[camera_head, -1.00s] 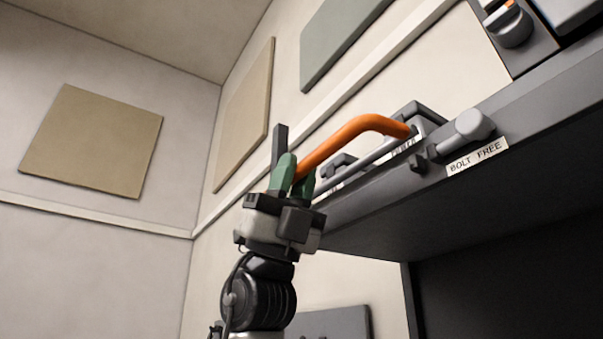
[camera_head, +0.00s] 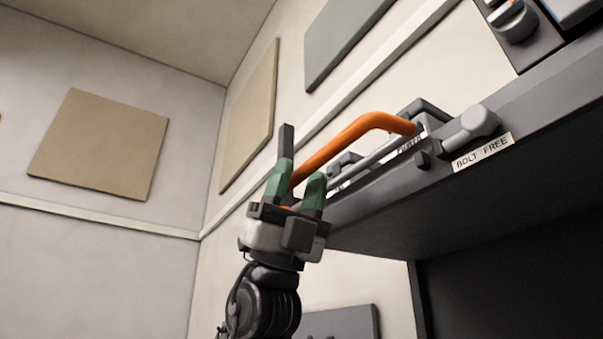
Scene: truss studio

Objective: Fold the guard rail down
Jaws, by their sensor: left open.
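The guard rail (camera_head: 352,137) is an orange bent bar at the front edge of the dark shelf, lying low along its top. My left gripper (camera_head: 296,186) has green fingertips and is open at the rail's near left end. The orange bar passes behind or between the fingertips; I cannot tell whether they touch it. A grey bolt with a round knob (camera_head: 470,127) sits on the shelf edge, above a label (camera_head: 482,152) reading "BOLT FREE". My right gripper is not in view.
The dark shelf (camera_head: 440,205) fills the right side, with dark open space below it. Grey device parts (camera_head: 425,110) stand behind the rail. A control with a knob (camera_head: 515,22) is at the top right. Wall panels (camera_head: 100,145) hang at the left.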

